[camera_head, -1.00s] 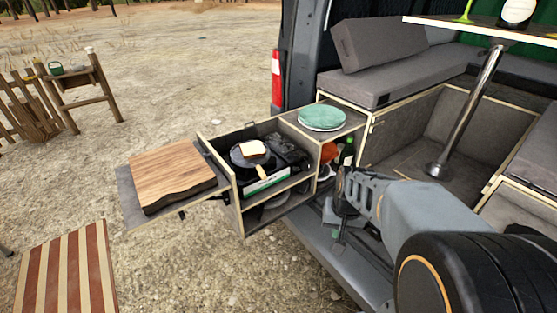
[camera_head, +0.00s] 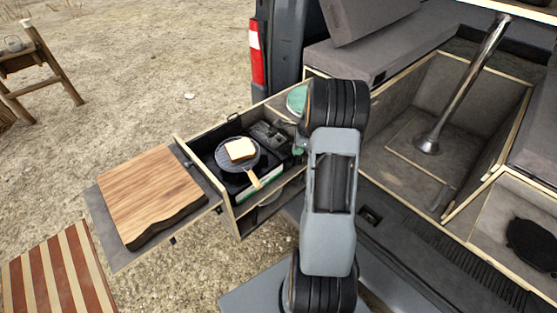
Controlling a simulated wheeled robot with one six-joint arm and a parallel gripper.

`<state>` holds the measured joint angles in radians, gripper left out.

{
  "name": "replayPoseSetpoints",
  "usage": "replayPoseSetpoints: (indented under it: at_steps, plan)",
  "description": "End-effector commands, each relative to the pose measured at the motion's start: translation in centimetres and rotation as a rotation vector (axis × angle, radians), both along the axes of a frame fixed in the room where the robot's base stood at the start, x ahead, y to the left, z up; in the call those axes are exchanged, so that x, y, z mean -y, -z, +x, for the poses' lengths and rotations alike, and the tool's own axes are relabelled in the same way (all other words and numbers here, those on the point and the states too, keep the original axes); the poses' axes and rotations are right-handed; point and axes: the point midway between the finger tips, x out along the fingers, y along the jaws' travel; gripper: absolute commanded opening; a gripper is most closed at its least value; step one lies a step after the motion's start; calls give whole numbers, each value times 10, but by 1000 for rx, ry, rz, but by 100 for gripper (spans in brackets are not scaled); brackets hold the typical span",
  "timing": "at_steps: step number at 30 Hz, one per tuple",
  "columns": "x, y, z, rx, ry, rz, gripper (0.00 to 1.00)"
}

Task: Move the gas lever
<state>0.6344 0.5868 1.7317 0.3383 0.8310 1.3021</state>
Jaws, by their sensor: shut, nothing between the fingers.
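The camp stove (camera_head: 272,136) sits in the pull-out kitchen box (camera_head: 232,214) at the van's tailgate. A dark pan (camera_head: 226,152) with a wooden handle (camera_head: 251,178) stands on it, holding a slice of bread (camera_head: 240,149). I cannot make out the gas lever; it is too small or hidden. My arm's large grey links stand upright just right of the kitchen box and cover its right end.
A wooden cutting board (camera_head: 150,193) lies on the shelf left of the box. Green plates (camera_head: 296,99) are partly covered by my arm. A metal table post (camera_head: 462,85) stands inside the van. A striped surface (camera_head: 50,275) is at lower left. Open gravel lies left.

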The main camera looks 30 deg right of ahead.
Motion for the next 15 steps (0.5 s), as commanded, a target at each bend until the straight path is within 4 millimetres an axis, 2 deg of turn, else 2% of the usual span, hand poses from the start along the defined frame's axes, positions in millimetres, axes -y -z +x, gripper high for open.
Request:
replayPoseSetpoints:
  at_steps: [6,15]
  plan:
    - [0,1,1,-19,110,19,0]
    - [0,0,0,-22,124,22,0]
